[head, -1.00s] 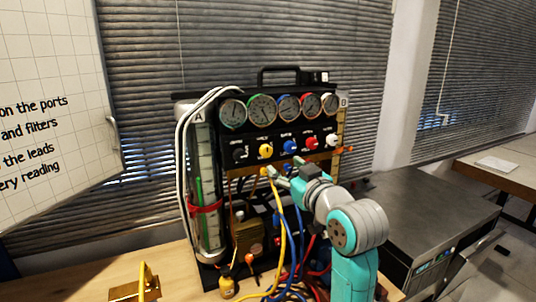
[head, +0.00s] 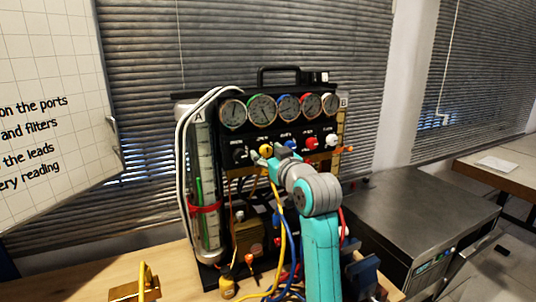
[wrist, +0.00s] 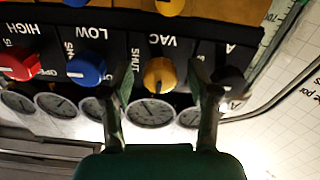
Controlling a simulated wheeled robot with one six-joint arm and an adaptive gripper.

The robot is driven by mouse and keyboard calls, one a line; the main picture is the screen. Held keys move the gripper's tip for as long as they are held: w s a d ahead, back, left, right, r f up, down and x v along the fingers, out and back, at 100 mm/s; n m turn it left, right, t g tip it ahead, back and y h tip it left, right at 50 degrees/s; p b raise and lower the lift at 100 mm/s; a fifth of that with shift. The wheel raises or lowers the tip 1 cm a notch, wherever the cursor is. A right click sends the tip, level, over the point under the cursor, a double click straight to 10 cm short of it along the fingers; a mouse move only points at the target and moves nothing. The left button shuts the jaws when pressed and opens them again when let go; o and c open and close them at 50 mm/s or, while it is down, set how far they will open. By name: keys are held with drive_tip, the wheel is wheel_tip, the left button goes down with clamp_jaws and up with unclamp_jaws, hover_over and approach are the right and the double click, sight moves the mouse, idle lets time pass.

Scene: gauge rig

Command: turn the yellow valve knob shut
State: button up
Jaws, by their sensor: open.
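The yellow valve knob (head: 266,149) is on the black panel below the gauges, second from the left. In the wrist view, which is upside down, the yellow knob (wrist: 159,73) sits beside the SHUT and VAC lettering, with a dark mark on its lower edge in the picture. My gripper (head: 263,156) is at the knob, and in the wrist view its open fingers (wrist: 161,78) stand on either side of it. A gap shows between each finger and the knob. The fingers partly cover the panel beside the knob.
A black knob (wrist: 231,80) is close beyond one finger, and a blue knob (wrist: 86,70) is close beyond the other. A red knob (head: 312,143) is farther right. Gauges (head: 262,110) line the panel above. Yellow and blue hoses hang below my gripper.

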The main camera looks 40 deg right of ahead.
clamp_jaws()
drive_tip(key=shift+m, duration=0.4)
drive_tip(key=m, duration=0.3)
drive_tip(key=shift+m, duration=0.3)
drive_tip(key=m, duration=0.4)
drive_tip(key=shift+m, duration=0.3)
drive_tip(key=m, duration=0.4)
drive_tip(key=shift+m, duration=2.4)
